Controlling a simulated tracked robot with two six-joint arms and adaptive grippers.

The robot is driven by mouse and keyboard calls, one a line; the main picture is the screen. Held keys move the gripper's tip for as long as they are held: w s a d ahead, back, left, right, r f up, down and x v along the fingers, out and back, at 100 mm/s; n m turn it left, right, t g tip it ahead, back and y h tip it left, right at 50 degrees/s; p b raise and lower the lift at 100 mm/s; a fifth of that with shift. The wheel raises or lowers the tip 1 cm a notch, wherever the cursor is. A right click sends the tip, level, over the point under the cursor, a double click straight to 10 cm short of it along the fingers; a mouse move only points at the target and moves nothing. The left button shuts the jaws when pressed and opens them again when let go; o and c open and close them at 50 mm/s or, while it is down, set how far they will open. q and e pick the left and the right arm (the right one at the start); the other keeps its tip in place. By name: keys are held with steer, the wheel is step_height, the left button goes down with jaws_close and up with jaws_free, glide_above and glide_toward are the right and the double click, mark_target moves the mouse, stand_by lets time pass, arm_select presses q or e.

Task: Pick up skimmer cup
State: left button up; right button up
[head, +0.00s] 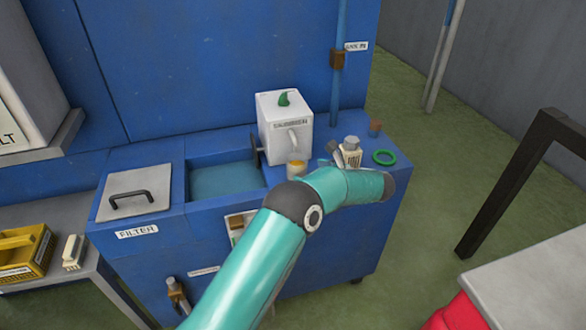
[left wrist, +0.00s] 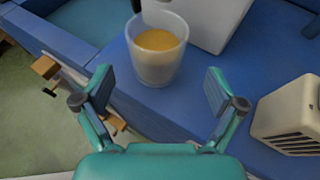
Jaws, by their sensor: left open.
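The skimmer cup, a translucent cup (head: 297,169) holding amber liquid, stands upright on the blue cabinet, in front of the white box. In the left wrist view the cup (left wrist: 156,60) is upper centre, just beyond my left gripper (left wrist: 159,76). The fingers are open, one to the left and one to the right of it, with nothing held. My right gripper is not in view.
A white box (head: 276,132) with a green top piece is close behind the cup. A beige slotted block (head: 351,157) and a green ring (head: 384,157) sit to the right. An open basin (head: 225,180) and a handled filter lid (head: 134,196) lie left.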

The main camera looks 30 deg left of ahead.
mark_target(305, 171)
arm_select(q)
steer(key=p+x, duration=0.1)
steer(key=x, duration=0.3)
steer(key=shift+s+a+r, duration=0.1)
steer(key=shift+s, duration=0.1)
steer(key=shift+w+a+f, duration=0.15)
steer(key=shift+a+f, duration=0.1)
steer(key=shift+a, duration=0.2)
steer(key=c, duration=1.1)
steer(key=shift+r, duration=0.1)
steer(key=shift+c, duration=0.2)
